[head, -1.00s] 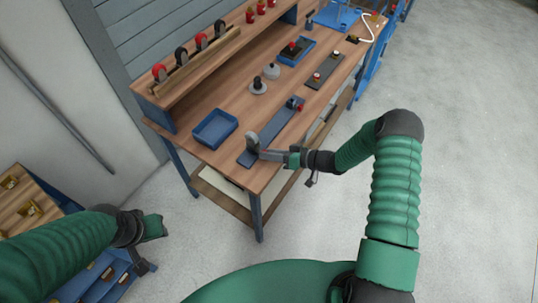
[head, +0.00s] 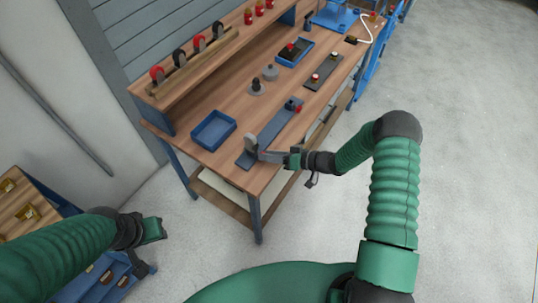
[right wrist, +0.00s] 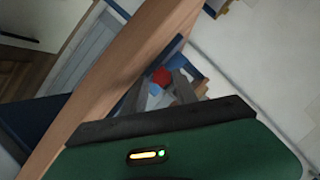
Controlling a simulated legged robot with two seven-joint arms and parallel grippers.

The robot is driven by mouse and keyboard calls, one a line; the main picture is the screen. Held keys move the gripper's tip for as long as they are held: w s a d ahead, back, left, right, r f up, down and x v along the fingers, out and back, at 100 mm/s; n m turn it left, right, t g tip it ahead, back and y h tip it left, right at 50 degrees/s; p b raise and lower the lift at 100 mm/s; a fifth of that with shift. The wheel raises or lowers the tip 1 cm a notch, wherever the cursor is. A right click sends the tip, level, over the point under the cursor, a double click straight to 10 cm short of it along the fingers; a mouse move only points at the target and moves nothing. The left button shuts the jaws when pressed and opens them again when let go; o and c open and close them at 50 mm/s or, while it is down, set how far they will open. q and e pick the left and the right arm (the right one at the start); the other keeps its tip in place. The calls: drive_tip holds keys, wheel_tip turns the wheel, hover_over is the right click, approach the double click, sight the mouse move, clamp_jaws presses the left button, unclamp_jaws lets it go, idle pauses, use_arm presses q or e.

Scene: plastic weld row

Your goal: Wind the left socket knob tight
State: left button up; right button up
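A long blue-grey plate (head: 270,134) lies near the front edge of the wooden bench. A grey round-topped upright piece (head: 250,143) stands at its near left end. A small blue fitting with a red knob (head: 297,108) sits at its far end. My right gripper (head: 264,155) reaches in from the right, its tip at or very near the grey piece; contact and jaw gap are unclear. The right wrist view shows grey finger-like shapes and, beyond the dark gripper edge, a red round part (right wrist: 161,76). My left gripper (head: 154,230) hangs away from the bench; its jaws are unclear.
A blue tray (head: 213,130) lies left of the plate. Grey weights (head: 257,88), another blue tray (head: 294,52) and a second plate (head: 323,72) stand farther back. A shelf with red and black discs (head: 180,57) runs along the rear. The floor right of the bench is clear.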

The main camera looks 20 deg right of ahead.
drive_tip(key=b+v, duration=0.1)
drive_tip(key=v, duration=1.5)
drive_tip(key=shift+s+d, duration=0.2)
drive_tip(key=shift+d, duration=0.15)
